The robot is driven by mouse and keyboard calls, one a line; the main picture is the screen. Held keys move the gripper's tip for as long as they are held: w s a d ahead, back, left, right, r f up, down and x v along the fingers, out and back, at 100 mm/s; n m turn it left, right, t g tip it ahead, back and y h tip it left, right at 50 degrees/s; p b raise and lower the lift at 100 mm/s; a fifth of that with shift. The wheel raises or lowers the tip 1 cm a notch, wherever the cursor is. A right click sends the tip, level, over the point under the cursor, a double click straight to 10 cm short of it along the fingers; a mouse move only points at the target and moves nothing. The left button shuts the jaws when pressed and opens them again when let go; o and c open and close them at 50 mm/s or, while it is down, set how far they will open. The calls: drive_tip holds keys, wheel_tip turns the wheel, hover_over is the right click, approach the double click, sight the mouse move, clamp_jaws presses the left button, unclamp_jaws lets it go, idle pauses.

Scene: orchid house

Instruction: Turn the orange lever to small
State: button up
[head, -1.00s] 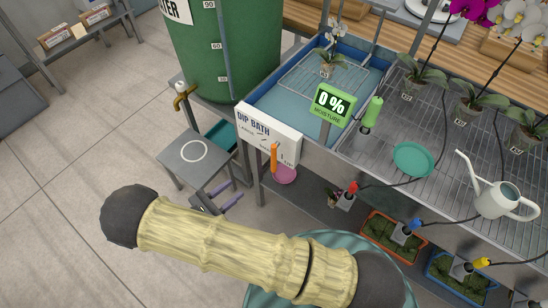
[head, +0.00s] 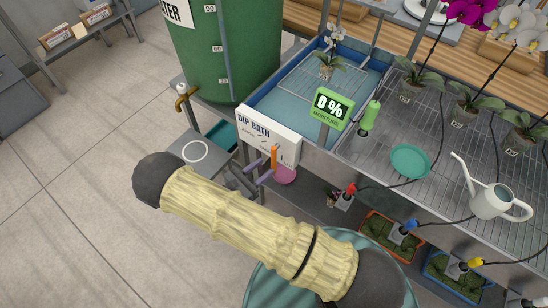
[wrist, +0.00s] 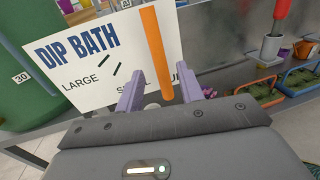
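The orange lever (head: 274,158) is on the white dip bath panel (head: 254,134) at the front of the blue tank. In the wrist view the lever (wrist: 155,48) stands nearly upright, its top tilted a little left. The panel (wrist: 80,70) reads LARGE left of the lever; the lettering behind and right of it is partly hidden. Two short dark marks lie between LARGE and the lever. My gripper (wrist: 160,90) is open, with its two lilac fingers apart on either side of the lever in the wrist view. In the head view my gripper (head: 258,167) is close to the lever; contact is unclear.
A grey stool (head: 207,151) and a green water tank (head: 225,60) stand to the left. The wire bench (head: 445,140) at right holds orchids, a teal saucer (head: 410,160) and a watering can (head: 490,200). Open floor lies at left.

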sight(274, 160)
drive_tip(key=x, duration=0.5)
drive_tip(key=shift+w+d+p, duration=0.2)
drive_tip(key=shift+d+p, duration=0.05)
drive_tip(key=shift+p, duration=0.15)
clamp_jaws()
